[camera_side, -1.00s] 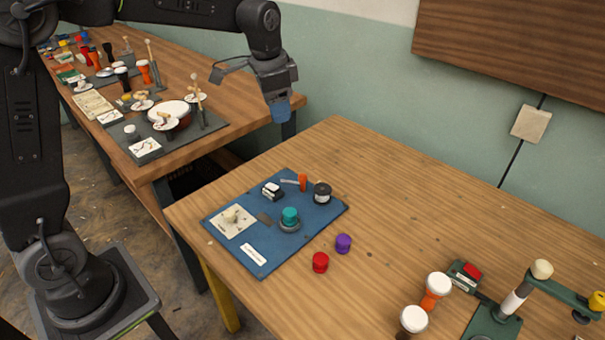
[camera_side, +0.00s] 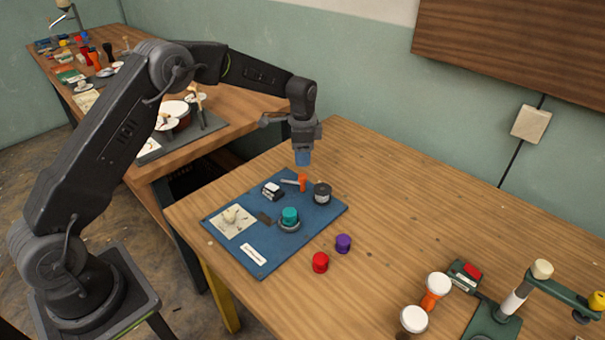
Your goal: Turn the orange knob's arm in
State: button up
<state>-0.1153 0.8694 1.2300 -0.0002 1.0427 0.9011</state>
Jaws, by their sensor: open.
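The orange knob (camera_side: 303,182) stands upright near the back of the blue board (camera_side: 323,214). Its pale arm (camera_side: 289,182) sticks out to the left, toward a black-and-white block (camera_side: 272,191). My gripper (camera_side: 302,160) points down just above the orange knob, with a small gap showing between them. Its blue fingertips are open and look empty. The gap between the fingers is hard to make out from this side.
A black-and-white round piece (camera_side: 322,193) stands close right of the knob. A teal knob (camera_side: 290,216) sits on a grey base in front. Red (camera_side: 320,262) and purple (camera_side: 343,243) pieces lie off the board. The table's right middle is clear.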

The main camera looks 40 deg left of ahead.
aim_at(303, 175)
notch_tip(303, 175, down, 7)
jog(key=shift+f, duration=0.15)
jog(key=shift+c, duration=0.3)
jog(key=c, duration=0.9)
